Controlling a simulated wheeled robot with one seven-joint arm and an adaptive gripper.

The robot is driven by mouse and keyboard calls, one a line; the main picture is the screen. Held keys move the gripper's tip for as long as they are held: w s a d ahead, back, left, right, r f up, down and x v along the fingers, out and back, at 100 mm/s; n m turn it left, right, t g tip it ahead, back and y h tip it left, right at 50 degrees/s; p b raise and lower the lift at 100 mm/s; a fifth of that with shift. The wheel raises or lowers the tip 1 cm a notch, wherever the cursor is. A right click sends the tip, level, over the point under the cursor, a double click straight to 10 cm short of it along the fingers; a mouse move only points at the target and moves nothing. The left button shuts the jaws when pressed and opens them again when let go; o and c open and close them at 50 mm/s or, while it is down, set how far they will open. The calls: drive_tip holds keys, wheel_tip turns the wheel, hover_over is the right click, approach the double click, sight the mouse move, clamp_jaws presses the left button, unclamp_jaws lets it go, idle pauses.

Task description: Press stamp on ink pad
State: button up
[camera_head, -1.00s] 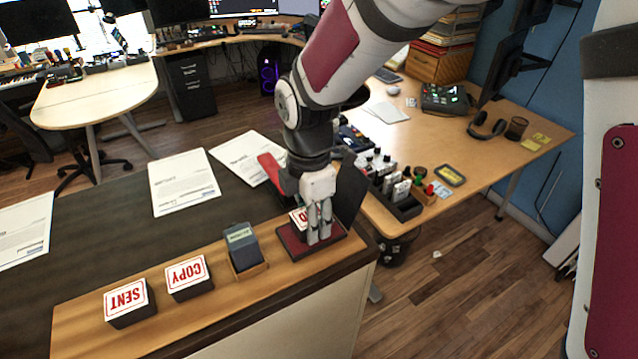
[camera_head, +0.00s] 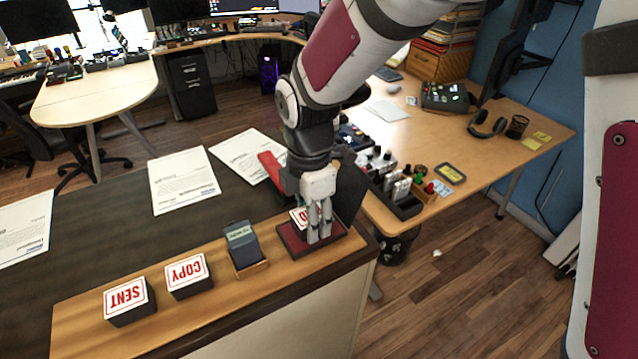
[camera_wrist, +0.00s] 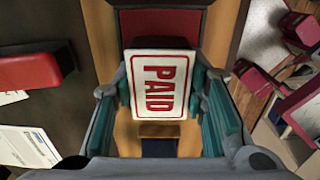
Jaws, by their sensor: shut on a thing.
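The PAID stamp (camera_wrist: 158,85) has a white label with red letters on top. My gripper (camera_head: 318,232) is shut on it, with a finger on each side in the wrist view (camera_wrist: 163,110). In the head view the fingers hide most of the stamp and only a label corner (camera_head: 299,216) shows. The ink pad (camera_head: 288,240) is a dark red, open tray with its dark lid (camera_head: 350,193) raised. The stamp is over the pad, low down. I cannot tell whether its underside touches the pad.
On the wooden strip to the left stand a dark box in a wooden holder (camera_head: 242,246), the COPY stamp (camera_head: 188,277) and the SENT stamp (camera_head: 130,302). A red stapler-like object (camera_head: 270,166) and printed papers (camera_head: 183,180) lie behind. The counter's front edge is close.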

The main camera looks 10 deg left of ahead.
drive_tip(key=shift+r+p, duration=0.95)
drive_tip(key=shift+r, duration=2.8)
